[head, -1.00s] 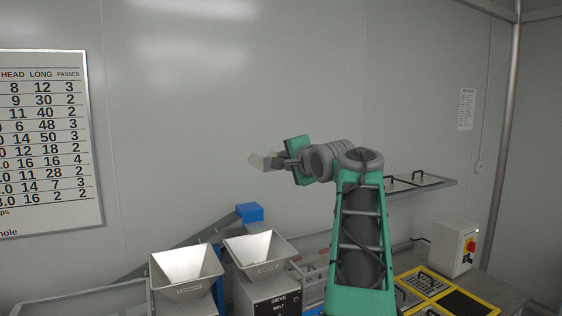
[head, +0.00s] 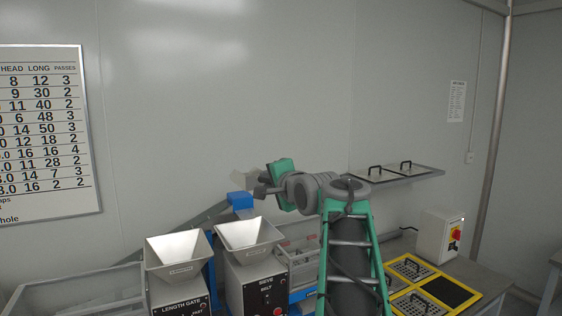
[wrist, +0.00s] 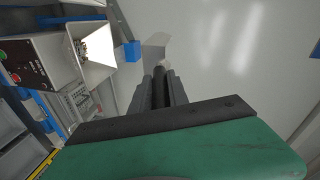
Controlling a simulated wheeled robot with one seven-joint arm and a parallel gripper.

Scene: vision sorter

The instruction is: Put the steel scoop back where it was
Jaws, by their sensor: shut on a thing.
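The steel scoop (head: 243,176) is a pale grey shape at the tip of my gripper (head: 261,189). My gripper is shut on it and holds it in the air in front of the back wall, a little above the blue block (head: 240,200) in the head view. In the wrist view the scoop (wrist: 155,49) shows past the dark fingers (wrist: 160,77), which hide its handle. The scoop touches nothing else that I can see. I cannot tell whether anything is in it.
Two hoppers stand below, on the length gate (head: 172,251) and the sieve (head: 249,234). A wall shelf (head: 398,175) with handled plates is at the right. A control box (head: 440,238) and yellow-framed screens (head: 411,267) are on the bench. The air before the wall is free.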

